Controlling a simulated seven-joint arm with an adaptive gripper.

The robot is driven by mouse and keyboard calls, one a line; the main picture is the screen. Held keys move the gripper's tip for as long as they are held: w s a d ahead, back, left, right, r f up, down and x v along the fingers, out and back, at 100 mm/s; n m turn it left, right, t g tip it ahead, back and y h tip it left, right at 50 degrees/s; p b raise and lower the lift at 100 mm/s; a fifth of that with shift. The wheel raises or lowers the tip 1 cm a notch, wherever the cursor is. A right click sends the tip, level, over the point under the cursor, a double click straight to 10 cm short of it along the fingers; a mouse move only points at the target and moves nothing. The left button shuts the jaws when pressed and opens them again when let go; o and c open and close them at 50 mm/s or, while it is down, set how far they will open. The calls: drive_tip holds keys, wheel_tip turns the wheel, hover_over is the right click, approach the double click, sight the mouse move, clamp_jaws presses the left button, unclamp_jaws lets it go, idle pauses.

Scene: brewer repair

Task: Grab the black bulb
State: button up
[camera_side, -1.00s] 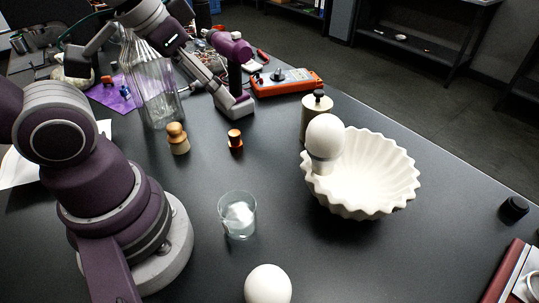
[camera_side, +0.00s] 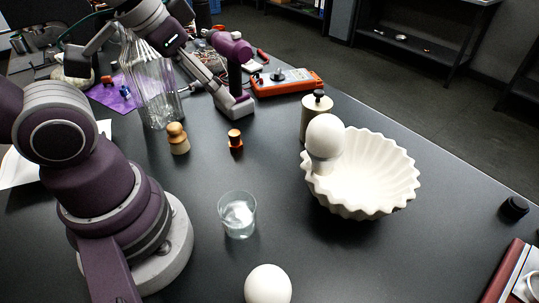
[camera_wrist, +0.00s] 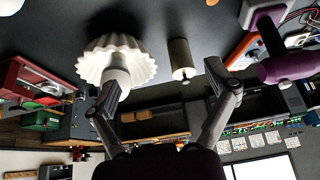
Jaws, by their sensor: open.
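No black bulb can be made out for certain. A small black round piece (camera_side: 514,208) lies at the right edge of the side view; I cannot tell whether it is a bulb. A white bulb (camera_side: 325,136) stands at the left rim of the white fluted bowl (camera_side: 385,178). Another white ball-shaped bulb (camera_side: 268,287) is at the bottom edge, partly cut off. My gripper (camera_wrist: 162,82) is open and empty in the wrist view, its fingers apart, with the bowl (camera_wrist: 136,58) beyond the left finger.
A metal canister (camera_side: 312,122) with a black knob stands behind the bowl and shows between my fingers (camera_wrist: 181,60). A clear glass (camera_side: 238,222), wooden peg figure (camera_side: 178,140), small copper-coloured piece (camera_side: 235,140) and glass vase (camera_side: 158,95) stand on the black table. The table's front right is mostly clear.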

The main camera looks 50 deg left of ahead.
drive_tip(key=m+g+h, duration=0.3)
drive_tip(key=m+g, duration=0.2)
drive_tip(key=m, duration=1.1)
approach(257, 272)
drive_tip(key=x, duration=0.5)
drive_tip(key=shift+w+a+f, duration=0.1)
drive_tip(key=shift+w+f, duration=0.2)
drive_tip(key=shift+w, duration=0.1)
drive_tip(key=x, duration=0.5)
drive_tip(key=shift+s+d+r, duration=0.1)
drive_tip(key=shift+s+d, duration=0.1)
drive_tip(key=shift+s, duration=0.15)
drive_tip(key=x, duration=0.5)
drive_tip(key=shift+d+f, duration=0.3)
drive_tip(key=shift+d, duration=0.15)
drive_tip(key=c, duration=1.1)
